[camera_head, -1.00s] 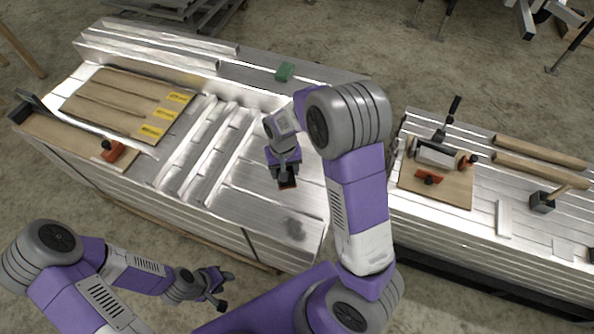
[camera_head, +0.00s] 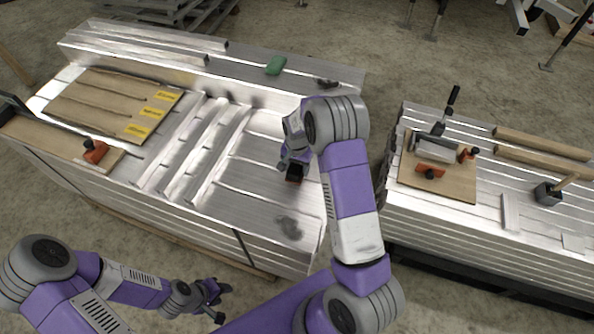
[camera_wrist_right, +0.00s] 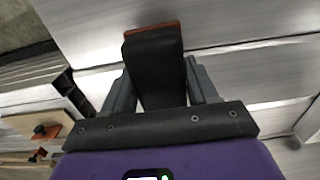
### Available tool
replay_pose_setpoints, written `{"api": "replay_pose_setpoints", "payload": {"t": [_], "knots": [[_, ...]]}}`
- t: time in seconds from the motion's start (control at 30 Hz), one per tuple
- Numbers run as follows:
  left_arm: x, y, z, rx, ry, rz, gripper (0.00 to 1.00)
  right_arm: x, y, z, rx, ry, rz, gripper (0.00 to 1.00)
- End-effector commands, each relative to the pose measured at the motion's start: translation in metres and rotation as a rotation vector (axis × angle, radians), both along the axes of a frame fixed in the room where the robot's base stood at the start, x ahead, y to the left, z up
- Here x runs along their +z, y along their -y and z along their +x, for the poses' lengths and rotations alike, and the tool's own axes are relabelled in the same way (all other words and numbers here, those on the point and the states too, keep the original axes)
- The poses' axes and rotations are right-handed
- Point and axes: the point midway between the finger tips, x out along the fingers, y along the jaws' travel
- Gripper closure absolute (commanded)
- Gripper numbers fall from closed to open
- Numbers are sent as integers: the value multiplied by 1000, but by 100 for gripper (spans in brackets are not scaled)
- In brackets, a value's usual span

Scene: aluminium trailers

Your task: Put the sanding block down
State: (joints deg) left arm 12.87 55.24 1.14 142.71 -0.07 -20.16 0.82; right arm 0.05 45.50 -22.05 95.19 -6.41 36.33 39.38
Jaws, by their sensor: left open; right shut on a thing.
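The sanding block (camera_head: 294,177) is dark with a reddish-brown edge. My right gripper (camera_head: 291,166) is shut on it over the right part of the aluminium stack (camera_head: 262,206). In the right wrist view the block (camera_wrist_right: 156,62) sits between the two fingers of the right gripper (camera_wrist_right: 165,88), with its brown edge at the far end. I cannot tell whether the block touches the metal. My left gripper (camera_head: 218,299) is open and empty in front of the stack, low in the head view.
A green block (camera_head: 276,65) and a small dark object (camera_head: 326,83) lie on the stack's back ledge. A wooden board with yellow labels (camera_head: 112,104) and an orange-handled tool (camera_head: 95,151) are at the left. A second stack (camera_head: 510,213) carries a clamp and mallet (camera_head: 549,193).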

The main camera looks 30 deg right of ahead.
Motion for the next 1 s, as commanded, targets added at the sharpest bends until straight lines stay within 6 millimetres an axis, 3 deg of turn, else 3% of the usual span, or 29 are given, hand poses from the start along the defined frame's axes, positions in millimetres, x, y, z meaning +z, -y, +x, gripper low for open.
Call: {"api": "replay_pose_setpoints", "payload": {"t": [0.1,0.47,0.5,0.63,1.0], "knots": [[-6,0,0,0,0,0,57,-14,0,0,0,1,0,66],[-8,0,0,0,0,0,57,-17,0,0,1,2,-1,66],[-7,0,0,0,0,0,57,-16,0,0,1,1,0,36],[-7,0,0,0,0,0,57,-16,0,0,1,1,0,16],[-3,0,0,0,0,0,57,-9,0,1,1,3,-1,16]]}}
